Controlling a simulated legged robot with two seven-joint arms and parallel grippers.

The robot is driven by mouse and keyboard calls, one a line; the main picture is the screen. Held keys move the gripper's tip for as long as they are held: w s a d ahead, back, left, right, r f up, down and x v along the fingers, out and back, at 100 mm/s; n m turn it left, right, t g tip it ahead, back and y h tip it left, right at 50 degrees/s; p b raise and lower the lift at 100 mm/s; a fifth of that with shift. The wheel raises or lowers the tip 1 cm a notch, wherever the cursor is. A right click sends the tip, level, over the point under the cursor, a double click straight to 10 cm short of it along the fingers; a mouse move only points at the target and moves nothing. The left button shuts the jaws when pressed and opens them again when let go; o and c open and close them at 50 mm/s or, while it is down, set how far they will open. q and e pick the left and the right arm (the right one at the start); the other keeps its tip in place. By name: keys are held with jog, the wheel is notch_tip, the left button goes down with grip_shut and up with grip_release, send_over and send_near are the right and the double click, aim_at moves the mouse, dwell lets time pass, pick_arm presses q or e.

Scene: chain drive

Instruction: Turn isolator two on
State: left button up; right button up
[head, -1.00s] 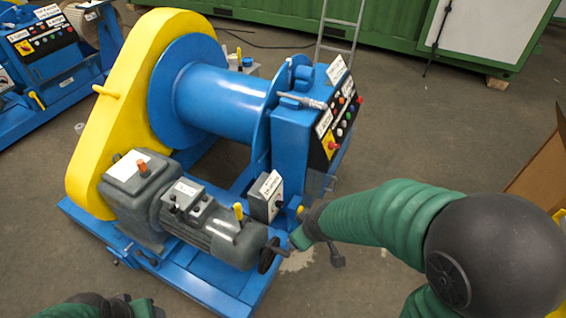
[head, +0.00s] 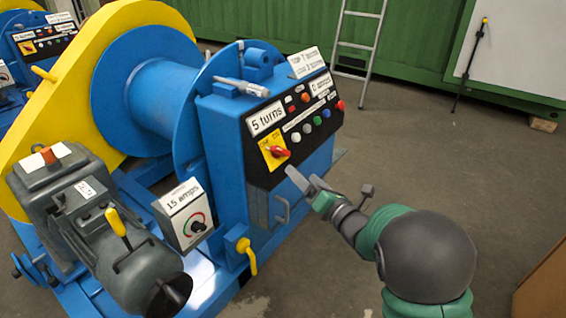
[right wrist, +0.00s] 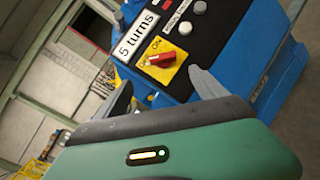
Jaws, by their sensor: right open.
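A red rotary handle (head: 279,152) sits on a yellow plate (head: 269,162) with small OFF and ON lettering, at the lower left of the black control panel of the blue winch. In the right wrist view the red handle (right wrist: 160,59) lies across its yellow plate (right wrist: 176,72). I cannot tell its setting or read an isolator number. My right gripper (head: 308,184) is open and empty, just below and right of the handle, apart from it. In the right wrist view its two fingers (right wrist: 163,92) stand either side below the plate. My left gripper is not in view.
A "15 amps" dial box (head: 186,214) and a yellow lever (head: 247,254) are below left. A second winch panel (head: 42,45) stands far left. Open floor lies right.

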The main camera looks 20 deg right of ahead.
aim_at(284, 154)
jog(key=b+x, duration=0.1)
jog(key=x, duration=0.3)
jog(key=b+x, duration=0.1)
jog(key=x, duration=0.2)
jog(key=d+b+x, duration=0.1)
jog(key=x, duration=0.3)
jog(key=shift+w+a+f, duration=0.15)
jog(key=shift+w+f, duration=0.1)
jog(key=shift+w, duration=0.2)
jog(key=shift+w+a+r, duration=0.1)
jog(key=shift+w+a, duration=0.05)
jog(key=shift+w, duration=0.2)
jog(key=shift+c, duration=0.9)
jog(key=c, duration=1.2)
